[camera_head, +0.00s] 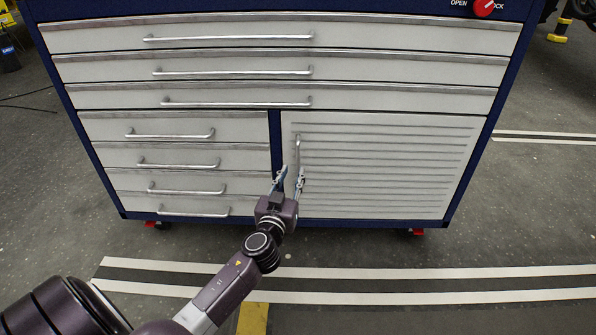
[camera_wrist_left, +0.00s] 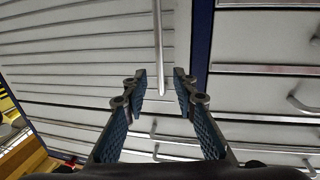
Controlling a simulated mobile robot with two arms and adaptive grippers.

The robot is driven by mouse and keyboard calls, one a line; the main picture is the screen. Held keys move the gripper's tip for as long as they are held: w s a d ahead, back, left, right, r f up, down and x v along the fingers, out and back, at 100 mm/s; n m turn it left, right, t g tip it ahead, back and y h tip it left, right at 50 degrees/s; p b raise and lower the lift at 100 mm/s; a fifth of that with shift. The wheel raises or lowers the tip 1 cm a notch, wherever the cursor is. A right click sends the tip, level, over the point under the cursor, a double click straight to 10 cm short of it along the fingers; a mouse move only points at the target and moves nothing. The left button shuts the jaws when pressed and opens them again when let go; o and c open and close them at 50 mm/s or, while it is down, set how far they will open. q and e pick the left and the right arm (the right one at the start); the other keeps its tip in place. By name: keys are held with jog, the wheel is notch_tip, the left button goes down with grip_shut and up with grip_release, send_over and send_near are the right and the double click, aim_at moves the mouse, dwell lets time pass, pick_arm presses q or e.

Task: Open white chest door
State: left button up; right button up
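The white chest door (camera_head: 385,165) is the slatted panel at the lower right of a blue and white tool chest, and it is shut. Its vertical bar handle (camera_head: 298,152) is near the door's left edge. My left gripper (camera_head: 289,178) is open at the lower part of the handle. In the left wrist view the door (camera_wrist_left: 80,55) fills the left, and the handle (camera_wrist_left: 158,60) runs down between the spread fingers (camera_wrist_left: 160,85) without visible contact. My right gripper is not in view.
White drawers with bar handles (camera_head: 180,163) fill the lower left of the chest, and wide drawers (camera_head: 280,68) lie above. A red knob (camera_head: 484,7) sits at the top right. The floor in front is open, with white stripes (camera_head: 440,298).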

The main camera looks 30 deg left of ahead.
aim_at(298, 161)
pick_arm(q)
jog(key=b+x, duration=0.1)
jog(key=x, duration=0.6)
jog(key=shift+w+a, duration=0.15)
jog(key=shift+w, duration=0.15)
grip_shut()
